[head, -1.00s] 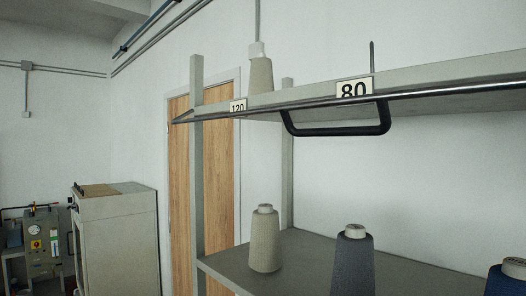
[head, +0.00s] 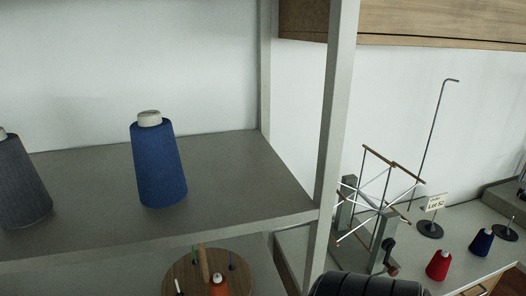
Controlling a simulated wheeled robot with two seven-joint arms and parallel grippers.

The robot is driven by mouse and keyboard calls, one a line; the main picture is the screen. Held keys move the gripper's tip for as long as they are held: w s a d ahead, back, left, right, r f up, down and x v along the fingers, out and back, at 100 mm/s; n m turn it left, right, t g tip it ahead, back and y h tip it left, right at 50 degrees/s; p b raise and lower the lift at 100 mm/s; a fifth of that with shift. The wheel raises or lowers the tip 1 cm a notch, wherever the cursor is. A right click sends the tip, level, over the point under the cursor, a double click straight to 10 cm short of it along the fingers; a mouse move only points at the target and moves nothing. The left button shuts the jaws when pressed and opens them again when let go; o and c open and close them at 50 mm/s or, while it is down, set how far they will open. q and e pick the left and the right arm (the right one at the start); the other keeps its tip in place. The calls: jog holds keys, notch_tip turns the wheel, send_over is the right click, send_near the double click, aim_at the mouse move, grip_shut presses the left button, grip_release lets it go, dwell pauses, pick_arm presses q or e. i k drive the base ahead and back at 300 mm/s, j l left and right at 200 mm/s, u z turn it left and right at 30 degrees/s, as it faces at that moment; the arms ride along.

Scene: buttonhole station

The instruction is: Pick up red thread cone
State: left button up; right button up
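A red thread cone (head: 438,265) with a white tip stands upright on the table at the lower right of the head view. A blue cone (head: 481,242) stands just behind it to the right. Neither of my grippers shows in the head view, so nothing can be said of how they stand to the red cone.
A grey shelf (head: 235,180) holds a large blue cone (head: 160,165) and a grey cone (head: 22,190). Its upright post (head: 334,110) stands between shelf and table. A yarn winder (head: 375,215) stands left of the red cone. A round wooden stand (head: 240,268) holds an orange cone (head: 218,285).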

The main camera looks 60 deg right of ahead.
aim_at(437, 268)
jog(key=z, duration=3.35)
